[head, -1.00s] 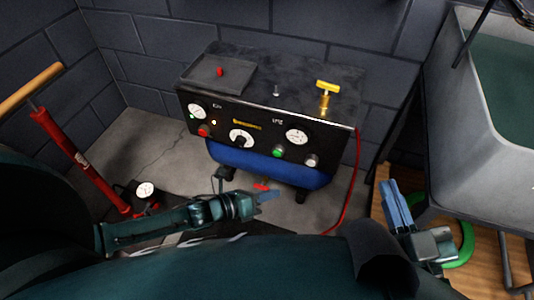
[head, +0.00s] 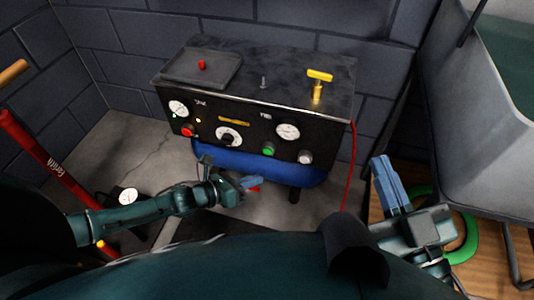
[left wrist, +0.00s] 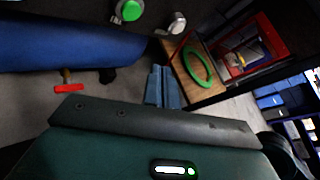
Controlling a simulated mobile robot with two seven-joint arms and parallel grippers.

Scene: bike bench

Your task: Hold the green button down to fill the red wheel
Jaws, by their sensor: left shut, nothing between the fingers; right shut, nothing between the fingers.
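The green button (head: 268,149) is on the front panel of the black compressor (head: 262,80), between the dial and a silver knob. It also shows at the top of the left wrist view (left wrist: 130,10). My left gripper (head: 258,182) is shut and empty, below and a little left of the button, in front of the blue tank (head: 240,160), apart from the panel. My right gripper (head: 384,170) is shut and empty at the right, away from the compressor. I cannot make out a red wheel for certain in these views.
A red button (head: 187,131), gauges and a silver knob (head: 305,157) share the panel. A red hose (head: 352,165) hangs at its right. A red floor pump (head: 45,155) stands at left, a grey sink (head: 490,130) at right. A green ring (head: 466,240) lies on the wooden board.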

